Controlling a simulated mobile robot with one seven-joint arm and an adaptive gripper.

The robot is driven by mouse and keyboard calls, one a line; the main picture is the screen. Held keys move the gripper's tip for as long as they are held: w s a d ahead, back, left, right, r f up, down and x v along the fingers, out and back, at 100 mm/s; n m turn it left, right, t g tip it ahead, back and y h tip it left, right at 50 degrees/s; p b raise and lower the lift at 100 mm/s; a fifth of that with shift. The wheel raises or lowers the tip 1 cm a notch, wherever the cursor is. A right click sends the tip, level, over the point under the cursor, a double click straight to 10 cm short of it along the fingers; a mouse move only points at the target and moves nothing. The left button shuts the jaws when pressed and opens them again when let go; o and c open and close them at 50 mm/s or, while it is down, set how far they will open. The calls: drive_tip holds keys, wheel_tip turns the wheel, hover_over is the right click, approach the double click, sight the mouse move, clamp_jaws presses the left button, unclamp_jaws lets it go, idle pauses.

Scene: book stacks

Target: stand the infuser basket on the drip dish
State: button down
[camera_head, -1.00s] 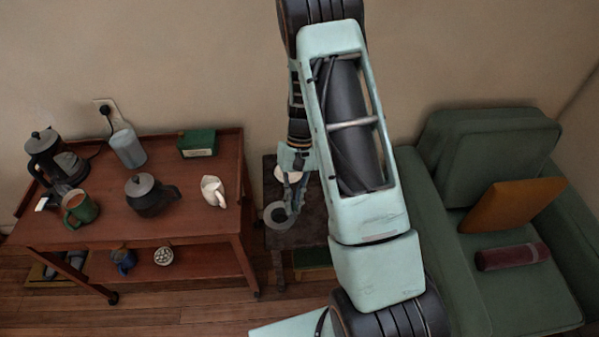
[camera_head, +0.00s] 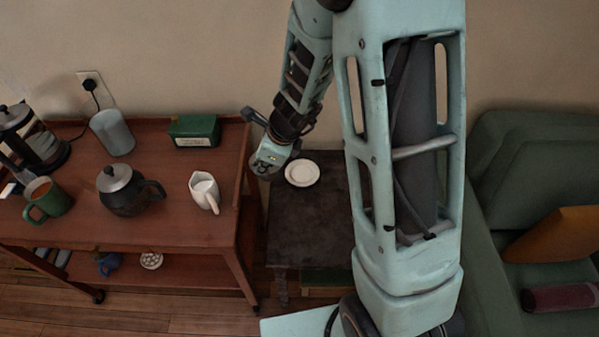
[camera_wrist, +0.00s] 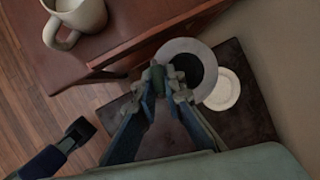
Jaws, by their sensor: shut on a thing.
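The infuser basket (camera_wrist: 178,49) shows in the wrist view as a wide grey rim around a dark opening. My gripper (camera_wrist: 160,78) is shut on the near left edge of that rim. The drip dish (camera_head: 302,173) is a small round white dish lying on the dark side table, with nothing on it. In the wrist view the drip dish (camera_wrist: 233,92) appears just right of and below the basket, partly covered by its rim. In the head view my gripper (camera_head: 268,160) is just left of the dish, and the basket is mostly hidden by it.
The dark side table (camera_head: 312,225) is bare in front of the dish. The wooden trolley (camera_head: 165,228) stands close on the left, holding a white jug (camera_head: 203,190), a dark teapot (camera_head: 122,190) and a green box (camera_head: 194,130). A green armchair (camera_head: 490,220) is at right.

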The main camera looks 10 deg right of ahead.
drive_tip(key=shift+w+f+m, duration=0.15)
drive_tip(key=shift+w+m, duration=0.15)
drive_tip(key=shift+m, duration=0.4)
drive_tip(key=shift+w+d+f+h+b, duration=0.15)
drive_tip(key=shift+w+d+h+b, duration=0.05)
drive_tip(key=shift+d+h+b, duration=0.15)
drive_tip(key=w+d+f+b, duration=0.1)
drive_tip(key=w+d+f, duration=0.1)
drive_tip(key=d+f, duration=0.1)
drive_tip(key=w+d+f+b, duration=0.2)
drive_tip(key=w+d+f, duration=0.1)
drive_tip(key=d+f, duration=0.1)
drive_tip(key=w+d+f+b, duration=0.2)
drive_tip(key=w+d+f, duration=0.1)
drive_tip(key=f, duration=0.2)
drive_tip(key=shift+d+f, duration=0.3)
drive_tip(key=shift+f, duration=0.05)
drive_tip(key=c, duration=2)
unclamp_jaws()
